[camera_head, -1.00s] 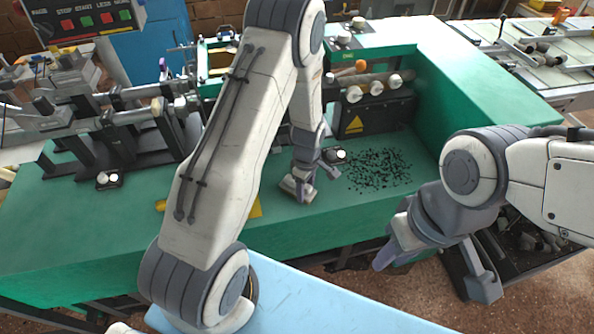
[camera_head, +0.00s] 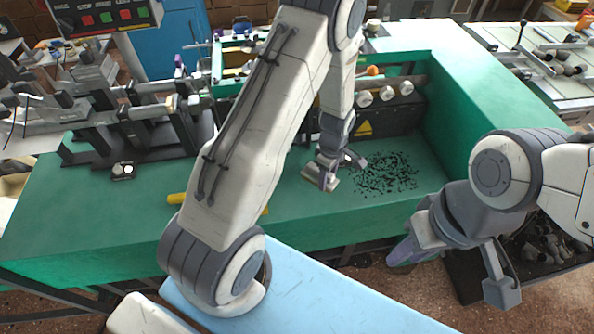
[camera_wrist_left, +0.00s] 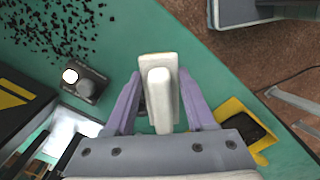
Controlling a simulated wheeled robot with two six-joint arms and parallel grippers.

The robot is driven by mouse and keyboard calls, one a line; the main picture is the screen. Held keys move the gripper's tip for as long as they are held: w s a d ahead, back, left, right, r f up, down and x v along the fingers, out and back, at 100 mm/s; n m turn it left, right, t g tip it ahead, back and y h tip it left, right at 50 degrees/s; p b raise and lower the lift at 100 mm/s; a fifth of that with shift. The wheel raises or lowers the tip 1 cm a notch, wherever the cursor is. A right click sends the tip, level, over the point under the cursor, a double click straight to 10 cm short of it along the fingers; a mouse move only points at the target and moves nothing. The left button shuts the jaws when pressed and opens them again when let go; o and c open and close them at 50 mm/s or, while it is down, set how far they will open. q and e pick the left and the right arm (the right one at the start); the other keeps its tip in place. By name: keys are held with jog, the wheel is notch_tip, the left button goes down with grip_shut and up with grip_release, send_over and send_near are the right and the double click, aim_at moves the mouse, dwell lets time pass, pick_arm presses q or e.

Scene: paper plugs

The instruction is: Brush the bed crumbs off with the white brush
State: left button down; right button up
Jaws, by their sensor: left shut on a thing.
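Dark crumbs (camera_head: 387,175) lie scattered on the green machine bed (camera_head: 300,212); they also show at the upper left of the left wrist view (camera_wrist_left: 50,25). My left gripper (camera_head: 322,180) is low over the bed, just left of the crumbs. In the left wrist view its purple fingers (camera_wrist_left: 158,100) are shut on the white brush (camera_wrist_left: 158,85). I cannot tell whether the brush touches the bed. My right gripper (camera_head: 445,262) hangs in front of the bed's right side, and its jaw opening is unclear.
A small block with a white knob (camera_wrist_left: 86,82) stands near the crumbs. A yellow thing (camera_wrist_left: 245,125) lies on the bed. Rollers and a dark panel with a yellow warning sign (camera_head: 364,128) bound the back. A crate of dark parts (camera_head: 548,250) is at the right.

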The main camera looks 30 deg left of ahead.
pick_arm(q)
jog(key=shift+r+p, duration=0.8)
jog(key=shift+r, duration=0.55)
jog(key=shift+r, duration=0.1)
